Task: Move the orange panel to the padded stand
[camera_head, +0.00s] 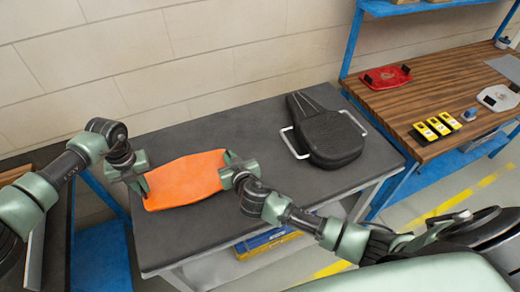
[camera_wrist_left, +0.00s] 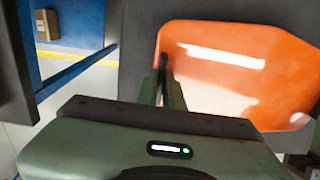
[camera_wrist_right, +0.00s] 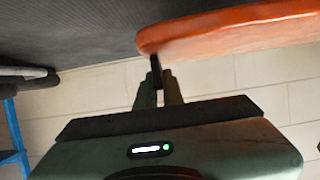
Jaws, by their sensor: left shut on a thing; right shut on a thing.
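The orange panel (camera_head: 185,180) is a flat plate with narrowed ends over the left part of the dark grey table (camera_head: 215,240); I cannot tell whether it touches the top. My left gripper (camera_head: 143,184) is shut on its left edge; the panel also shows in the left wrist view (camera_wrist_left: 235,70). My right gripper (camera_head: 229,160) is shut on its right edge, seen in the right wrist view (camera_wrist_right: 230,32). A black padded piece (camera_head: 330,140) with two metal side handles (camera_head: 294,143) lies at the right of the table. I cannot tell whether it is the padded stand.
A wooden bench (camera_head: 440,100) at the right holds a red part (camera_head: 385,77), several yellow devices (camera_head: 432,129) and a whitish plate (camera_head: 498,97). A yellow and blue box (camera_head: 265,240) is under the table. Bare table top lies between the panel and the black piece.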

